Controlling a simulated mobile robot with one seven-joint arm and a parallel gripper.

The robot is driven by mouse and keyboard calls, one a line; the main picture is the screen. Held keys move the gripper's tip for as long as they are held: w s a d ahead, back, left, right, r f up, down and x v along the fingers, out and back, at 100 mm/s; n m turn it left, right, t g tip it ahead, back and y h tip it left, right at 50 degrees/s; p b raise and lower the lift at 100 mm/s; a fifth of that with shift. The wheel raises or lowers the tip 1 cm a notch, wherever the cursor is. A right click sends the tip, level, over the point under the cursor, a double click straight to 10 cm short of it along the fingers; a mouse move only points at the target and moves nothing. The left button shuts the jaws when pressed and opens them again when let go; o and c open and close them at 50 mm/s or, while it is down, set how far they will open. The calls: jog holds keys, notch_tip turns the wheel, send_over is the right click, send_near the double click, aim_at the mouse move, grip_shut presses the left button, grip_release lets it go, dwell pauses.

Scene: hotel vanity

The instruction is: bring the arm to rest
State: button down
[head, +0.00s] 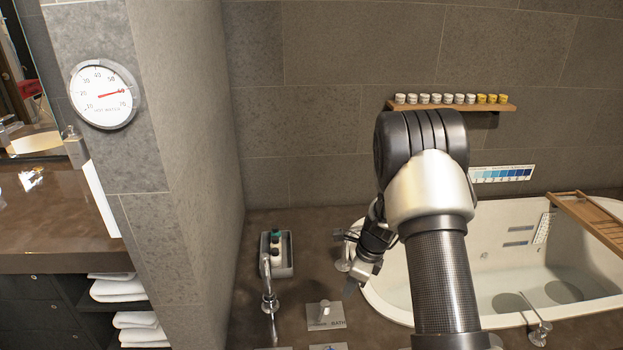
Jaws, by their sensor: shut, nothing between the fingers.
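My arm rises from the bottom right of the head view, bends at a dark joint and points down over the brown deck. My gripper (352,284) hangs at the tub's left rim, seen from behind and partly hidden by my own arm. It is shut and holds nothing that I can see. I cannot tell whether its tip touches the deck.
The white bathtub (389,306) is right of my gripper, with a wooden caddy (588,222) across it. A faucet (269,299), a grey tray (280,271) and a lever plate (327,315) stand to the left. A wooden shelf (456,107) holds several small jars behind my arm.

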jog(key=s+a+r+n+t, duration=0.1)
jog(key=s+r+n, duration=0.25)
jog(key=r, duration=0.45)
jog(key=s+a+r+n, duration=0.1)
jog(key=s+r+n, duration=0.25)
jog(key=r, duration=0.55)
jog(key=s+a+r+n+t, duration=0.1)
jog(key=s+r+n, duration=0.2)
jog(key=r+n, duration=0.35)
jog(key=s+d+r+n+t+h, duration=0.1)
jog(key=s+r+n, duration=0.4)
jog(key=s, duration=0.4)
jog(key=s+r+n+t+h, duration=0.1)
jog(key=s+r+n+h, duration=0.1)
jog(key=s+r+n, duration=0.55)
notch_tip(320, 180, up, 14)
jog(key=s+m+p, duration=0.1)
jog(key=m+p, duration=0.1)
jog(key=p, duration=1.3)
jog(key=shift+s+d+m+y, duration=0.15)
jog(key=shift+s+m+y, duration=0.1)
jog(key=shift+m+y, duration=0.05)
jog(key=shift+f, duration=0.1)
